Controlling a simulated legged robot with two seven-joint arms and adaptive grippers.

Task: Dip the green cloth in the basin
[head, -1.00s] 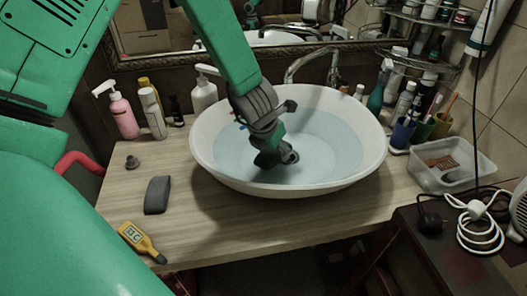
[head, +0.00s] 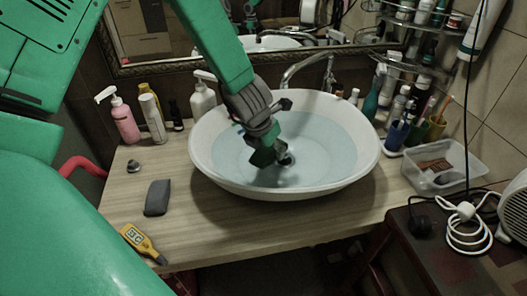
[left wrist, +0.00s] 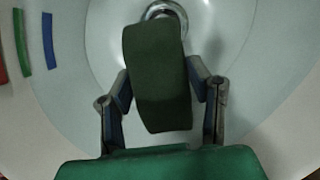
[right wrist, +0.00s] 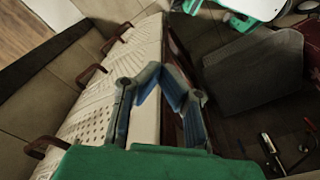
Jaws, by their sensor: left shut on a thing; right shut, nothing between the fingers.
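The white basin (head: 300,192) stands on the wooden counter and holds pale blue water (head: 330,145). My left gripper (head: 272,146) reaches down inside the basin, left of its middle. It is shut on the green cloth (head: 263,157), a dark green block-like piece low over or in the water; I cannot tell how deep it sits. In the left wrist view the cloth (left wrist: 157,80) is between both fingers, with the round drain (left wrist: 163,10) just beyond it. My right gripper (right wrist: 162,88) is shut and empty, away from the basin.
Pump bottles (head: 124,120) stand left of the basin. A grey block (head: 157,198) and a yellow thermometer (head: 142,242) lie on the counter's left. Cups with brushes (head: 397,132) and a clear tray (head: 440,178) are right. A faucet (head: 310,65) arches behind the basin.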

